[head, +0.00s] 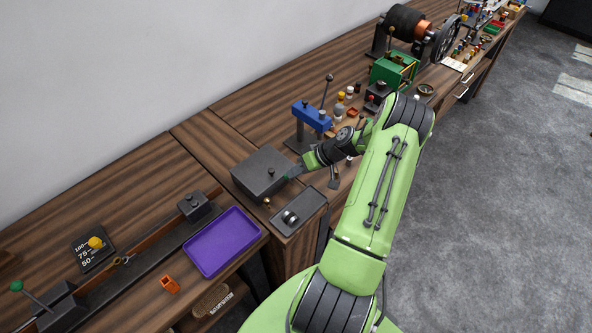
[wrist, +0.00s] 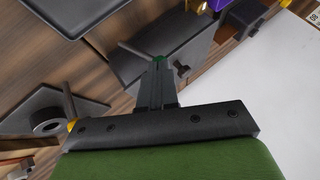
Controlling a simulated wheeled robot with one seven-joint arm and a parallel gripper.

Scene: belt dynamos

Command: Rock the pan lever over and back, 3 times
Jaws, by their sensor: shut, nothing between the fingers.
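The pan lever seems to be a thin grey rod (wrist: 137,51) with a green knob (wrist: 159,58) beside a dark grey box, in the wrist view. My gripper (wrist: 158,68) is shut and empty, its fingertips right at the green knob. I cannot tell whether they touch it. In the head view my gripper (head: 289,177) is at the right edge of the dark grey box (head: 262,165), which has a small black knob on top. The lever is hard to make out there, largely hidden by the gripper.
A small dark tray (head: 314,199) lies in front of the box. A blue press (head: 311,116) stands behind my wrist, with small coloured parts beyond. A purple tray (head: 222,243) and another green-knobbed lever (head: 35,299) are at lower left. The wall is close behind the bench.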

